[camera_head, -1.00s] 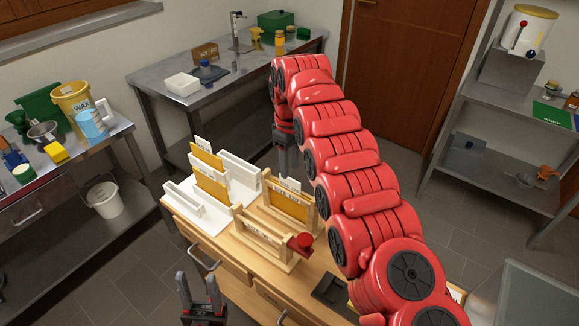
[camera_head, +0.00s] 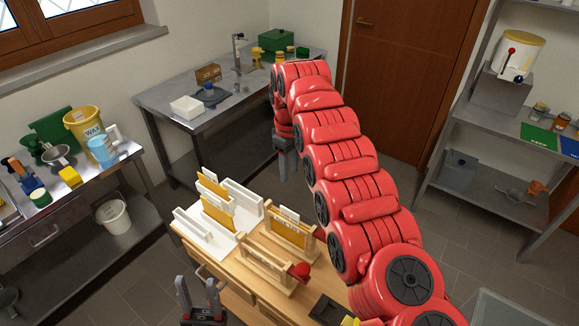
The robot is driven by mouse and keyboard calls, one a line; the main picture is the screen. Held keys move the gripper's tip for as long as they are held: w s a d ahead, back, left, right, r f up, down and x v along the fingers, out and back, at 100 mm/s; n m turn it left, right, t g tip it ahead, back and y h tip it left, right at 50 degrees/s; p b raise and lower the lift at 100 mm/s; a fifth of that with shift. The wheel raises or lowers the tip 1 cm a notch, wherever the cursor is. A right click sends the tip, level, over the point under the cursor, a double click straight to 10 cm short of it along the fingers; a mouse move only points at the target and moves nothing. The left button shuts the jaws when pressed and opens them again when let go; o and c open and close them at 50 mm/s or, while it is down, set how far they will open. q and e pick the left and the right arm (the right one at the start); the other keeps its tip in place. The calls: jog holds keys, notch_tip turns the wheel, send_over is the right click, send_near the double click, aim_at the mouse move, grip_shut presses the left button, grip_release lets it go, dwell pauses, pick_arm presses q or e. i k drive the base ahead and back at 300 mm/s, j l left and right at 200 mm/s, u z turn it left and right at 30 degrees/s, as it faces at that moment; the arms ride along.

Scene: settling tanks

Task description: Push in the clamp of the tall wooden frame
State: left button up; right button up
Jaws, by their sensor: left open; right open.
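Two light wooden frames stand on the wooden bench. The rear one, with an orange sheet and a white label, looks taller; I take it as the tall wooden frame (camera_head: 313,246). A bit of red at its right end, beside my arm, may be its clamp (camera_head: 319,234); the rest is hidden. The front frame (camera_head: 262,262) is lower and has a red clamp knob (camera_head: 301,271) at its right end. My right gripper (camera_head: 284,176) points down, open and empty, behind the rear frame. My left gripper (camera_head: 201,288) is open and empty at the bench's front left, apart from both frames.
A white rack (camera_head: 243,193) with upright cards stands left of the frames. A dark tray (camera_head: 328,310) lies at the bench's front right. My red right arm crosses the view and hides the bench's right side. A white bucket (camera_head: 113,216) stands on the left table's lower shelf.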

aim_at(320, 234)
jog(key=k+j, duration=0.8)
jog(key=j, duration=0.1)
